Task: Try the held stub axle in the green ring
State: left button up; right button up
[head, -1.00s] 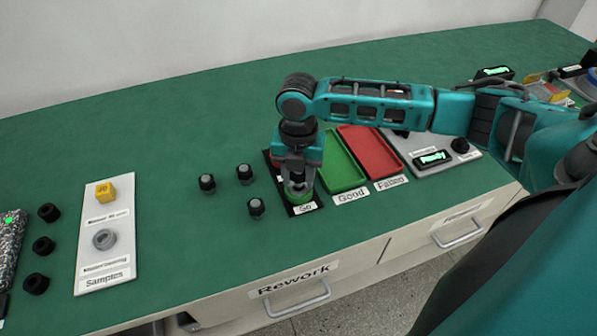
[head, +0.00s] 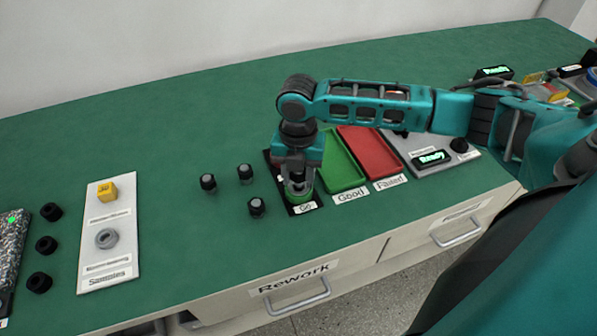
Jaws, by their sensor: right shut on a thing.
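The green ring (head: 302,198) sits on the front part of a black plate (head: 311,207) labelled "Go". My right gripper (head: 299,191) points down directly over the green ring, its fingertips at about the ring's height. It is shut on the stub axle, which is mostly hidden between the fingers and the ring. I cannot tell how deep the axle sits in the ring. Several similar stub axles stand to the left on the green bench, such as this dark one with a grey top (head: 257,207). My left gripper is not in view.
A green "Good" tray (head: 343,173) and a red "Failed" tray (head: 392,172) lie just right of the plate. A grey unit with a "Ready" display (head: 431,158) is beyond. A white Samples board (head: 92,258) and several black parts lie at left.

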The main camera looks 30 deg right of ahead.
jog(key=shift+f, duration=0.55)
dwell(0.8)
dwell(0.6)
jog(key=o, duration=1.3)
jog(key=shift+o, duration=0.3)
jog(key=o, duration=0.3)
jog(key=shift+r, duration=3.55)
